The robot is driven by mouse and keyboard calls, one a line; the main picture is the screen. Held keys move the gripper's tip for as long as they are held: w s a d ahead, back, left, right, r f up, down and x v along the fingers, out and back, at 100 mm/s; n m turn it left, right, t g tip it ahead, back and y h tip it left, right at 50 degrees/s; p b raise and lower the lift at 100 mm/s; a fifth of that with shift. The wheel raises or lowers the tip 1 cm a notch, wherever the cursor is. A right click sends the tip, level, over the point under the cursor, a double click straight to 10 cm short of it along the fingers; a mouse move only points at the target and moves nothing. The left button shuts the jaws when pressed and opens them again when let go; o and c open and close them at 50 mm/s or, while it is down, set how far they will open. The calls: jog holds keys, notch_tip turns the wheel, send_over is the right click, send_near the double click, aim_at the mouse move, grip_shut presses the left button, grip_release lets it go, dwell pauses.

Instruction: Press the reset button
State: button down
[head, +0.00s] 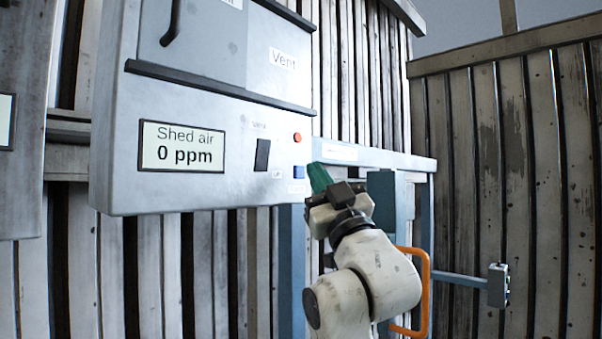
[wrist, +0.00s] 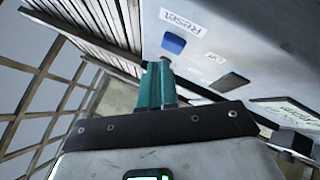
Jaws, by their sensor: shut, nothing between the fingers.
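The reset button is a small blue square (head: 298,172) on the lower right of the grey control housing (head: 215,192). It also shows in the wrist view (wrist: 173,44), beside a white label reading "Reset". My gripper (head: 318,177) has green fingers, shut and empty, just right of the button in the head view. In the wrist view the fingertips (wrist: 158,66) lie just below the blue button. I cannot tell whether they touch the panel; the button's face is uncovered.
A black rocker switch (head: 262,155) and a round red button or lamp (head: 297,137) are near the blue button. A display (head: 181,147) reads "Shed air 0 ppm". An orange handle (head: 424,290) stands right of my arm. Corrugated walls surround the housing.

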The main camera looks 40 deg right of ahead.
jog(key=shift+w, duration=0.1)
jog(key=shift+w, duration=0.3)
jog(key=shift+w, duration=0.45)
dwell(0.9)
jog(key=shift+s, duration=0.85)
jog(key=shift+s, duration=2.55)
